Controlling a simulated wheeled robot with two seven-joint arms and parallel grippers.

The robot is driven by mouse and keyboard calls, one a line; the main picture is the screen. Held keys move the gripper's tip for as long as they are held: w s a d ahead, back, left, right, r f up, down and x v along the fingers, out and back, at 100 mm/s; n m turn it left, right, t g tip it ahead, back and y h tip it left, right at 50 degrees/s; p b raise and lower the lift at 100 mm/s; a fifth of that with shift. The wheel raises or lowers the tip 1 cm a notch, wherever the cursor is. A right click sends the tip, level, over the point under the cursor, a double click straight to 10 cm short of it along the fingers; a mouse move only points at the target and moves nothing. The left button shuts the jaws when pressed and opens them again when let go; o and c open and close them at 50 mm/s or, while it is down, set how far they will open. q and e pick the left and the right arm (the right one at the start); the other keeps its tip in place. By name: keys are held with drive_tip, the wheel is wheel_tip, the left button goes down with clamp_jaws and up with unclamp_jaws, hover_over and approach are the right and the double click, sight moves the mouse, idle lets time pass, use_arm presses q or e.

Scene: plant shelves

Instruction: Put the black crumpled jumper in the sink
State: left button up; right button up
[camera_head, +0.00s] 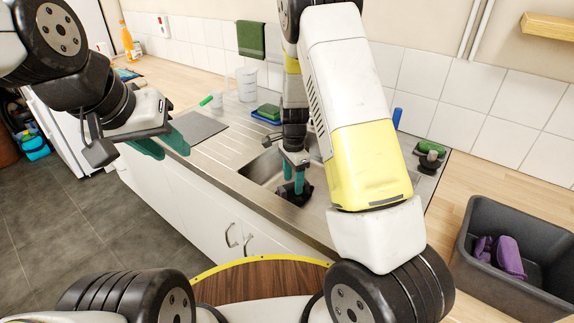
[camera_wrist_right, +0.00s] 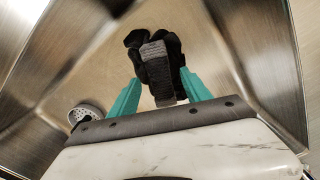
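The black crumpled jumper (camera_head: 293,196) is down inside the metal sink basin (camera_head: 264,170) in the head view. My right gripper (camera_head: 294,184) reaches down into the basin, with its teal fingers at the jumper. My left gripper (camera_head: 163,144) is open and empty, out over the counter's front edge at the left.
A grey bin (camera_head: 514,235) with a purple item (camera_head: 500,254) stands on the counter at the right. A drain (camera_wrist_right: 84,114) shows in the wrist view.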

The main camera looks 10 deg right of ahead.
wheel_tip(320, 180, up, 8)
drive_tip(key=shift+f, duration=0.2)
drive_tip(key=s+d+r+n+t+y, duration=0.1)
drive_tip(key=s+r+n, duration=0.35)
drive_tip(key=r, duration=0.35)
drive_tip(key=s+r+n+t+y, duration=0.25)
drive_tip(key=s+r, duration=0.35)
drive_tip(key=r, duration=0.3)
drive_tip(key=s+d+r+n+t, duration=0.1)
drive_tip(key=s+r+n, duration=0.2)
drive_tip(key=s, duration=0.3)
drive_tip(key=s+r+n+t+h, duration=0.1)
drive_tip(key=s+r+n, duration=0.2)
drive_tip(key=s, duration=0.4)
drive_tip(key=shift+s+d+n+t, duration=0.25)
drive_tip(key=shift+d+n+t, duration=0.15)
drive_tip(key=shift+n, duration=0.4)
